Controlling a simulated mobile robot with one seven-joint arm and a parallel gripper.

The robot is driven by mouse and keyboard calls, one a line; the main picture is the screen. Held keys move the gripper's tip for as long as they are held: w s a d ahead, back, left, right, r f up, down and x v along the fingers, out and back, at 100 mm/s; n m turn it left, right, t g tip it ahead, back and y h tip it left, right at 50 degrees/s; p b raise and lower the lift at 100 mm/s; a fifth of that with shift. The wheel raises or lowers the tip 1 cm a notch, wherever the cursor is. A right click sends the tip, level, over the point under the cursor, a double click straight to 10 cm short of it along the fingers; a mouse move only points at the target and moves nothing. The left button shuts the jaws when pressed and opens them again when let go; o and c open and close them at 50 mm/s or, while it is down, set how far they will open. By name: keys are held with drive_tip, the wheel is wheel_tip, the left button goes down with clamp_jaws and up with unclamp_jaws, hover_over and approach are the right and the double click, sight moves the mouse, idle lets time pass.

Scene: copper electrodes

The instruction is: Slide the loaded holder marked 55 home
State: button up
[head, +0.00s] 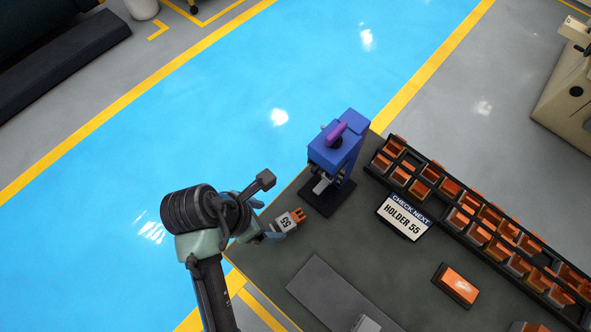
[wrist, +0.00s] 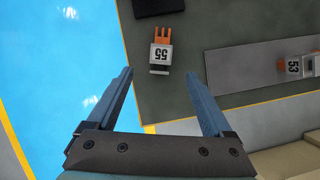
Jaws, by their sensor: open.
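The holder marked 55 (head: 285,223) is a small light grey block with orange copper prongs, lying on the dark bench top near its left edge. In the wrist view the holder (wrist: 160,54) lies just beyond my fingertips, roughly centred between them, with its prongs pointing away from me. My gripper (wrist: 160,74) is open and empty, and no finger appears to touch the holder. In the head view my gripper (head: 267,218) is at the bench's left edge, beside the holder. A blue fixture (head: 335,155) with a purple handle and dark base stands beyond the holder.
A holder marked 53 (wrist: 293,66) lies on a grey strip (wrist: 235,68) to the right. A sign reading HOLDER 55 (head: 404,215), an orange-topped box (head: 456,285) and a long black rack of orange-filled compartments (head: 394,146) occupy the bench's right. Bench between holder 55 and fixture is clear.

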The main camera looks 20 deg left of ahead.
sight(288, 221)
drive_tip(key=x, duration=0.5)
drive_tip(key=shift+p+x, duration=0.3)
drive_tip(key=shift+x, duration=2.5)
drive_tip(key=shift+w+d+r, duration=0.1)
drive_tip(key=shift+w+d, duration=0.05)
drive_tip(key=shift+d, duration=0.05)
clamp_jaws()
drive_tip(key=shift+r, duration=0.1)
